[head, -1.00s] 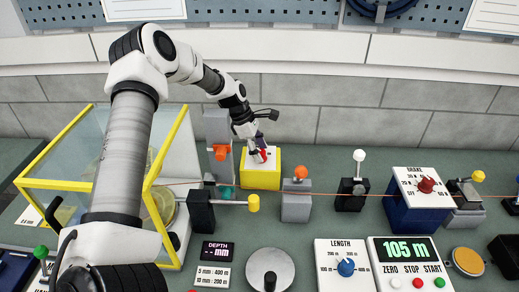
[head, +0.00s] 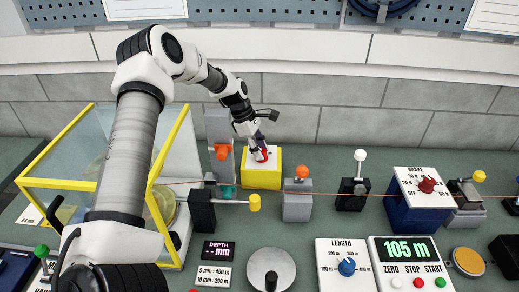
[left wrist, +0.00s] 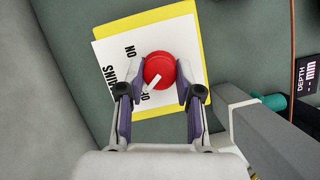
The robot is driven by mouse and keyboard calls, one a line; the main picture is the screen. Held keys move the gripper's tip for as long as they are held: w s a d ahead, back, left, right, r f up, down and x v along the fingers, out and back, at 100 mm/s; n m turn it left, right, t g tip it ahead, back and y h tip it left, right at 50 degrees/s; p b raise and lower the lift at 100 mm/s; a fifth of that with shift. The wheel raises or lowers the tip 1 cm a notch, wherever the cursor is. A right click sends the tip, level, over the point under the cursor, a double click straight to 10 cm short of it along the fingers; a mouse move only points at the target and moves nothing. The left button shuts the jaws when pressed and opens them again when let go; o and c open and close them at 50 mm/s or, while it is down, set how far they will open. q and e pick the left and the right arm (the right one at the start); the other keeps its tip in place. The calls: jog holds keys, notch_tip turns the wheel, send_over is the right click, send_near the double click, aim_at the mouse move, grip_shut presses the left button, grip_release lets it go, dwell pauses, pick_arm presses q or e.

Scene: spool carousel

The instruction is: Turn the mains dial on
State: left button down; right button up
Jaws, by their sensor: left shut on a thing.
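The mains dial (left wrist: 158,68) is a round red knob with a white pointer bar, on a white plate (left wrist: 105,52) on top of a yellow box (head: 262,180) by the back wall. In the left wrist view the pointer slants down-left, toward the partly hidden "OF" lettering; "ON" reads further up on the plate. My left gripper (left wrist: 159,82) is above the box with one finger on each side of the dial, shut on it. In the head view the gripper (head: 259,151) partly covers the dial. My right gripper is not in view.
A grey post with an orange knob (head: 221,151) stands just left of the yellow box. A black block with a yellow-tipped lever (head: 254,203) is in front. A grey block with an orange ball (head: 302,172) stands to the right. A yellow-framed clear guard (head: 90,183) is beneath my left arm.

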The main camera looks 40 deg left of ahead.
pick_arm(q)
jog(key=m, duration=0.2)
jog(key=m+g, duration=0.1)
jog(key=m, duration=0.1)
jog(key=shift+w+f+g+h, duration=0.1)
jog(key=shift+g+h, duration=0.2)
jog(key=m+g, duration=0.1)
jog(key=m, duration=0.3)
jog(key=shift+w+m+g+b, duration=0.1)
jog(key=shift+m+g+b, duration=0.2)
jog(key=shift+m+g, duration=0.1)
jog(key=m+g, duration=0.1)
jog(key=m, duration=0.2)
jog(key=shift+d+m+y, duration=0.1)
jog(key=shift+m+y, duration=0.2)
jog(key=shift+y, duration=0.1)
jog(key=shift+w+m+g+y, duration=0.1)
jog(key=shift+m+g+y, duration=0.55)
jog(key=shift+m, duration=1.35)
jog(key=c, duration=0.8)
grip_release()
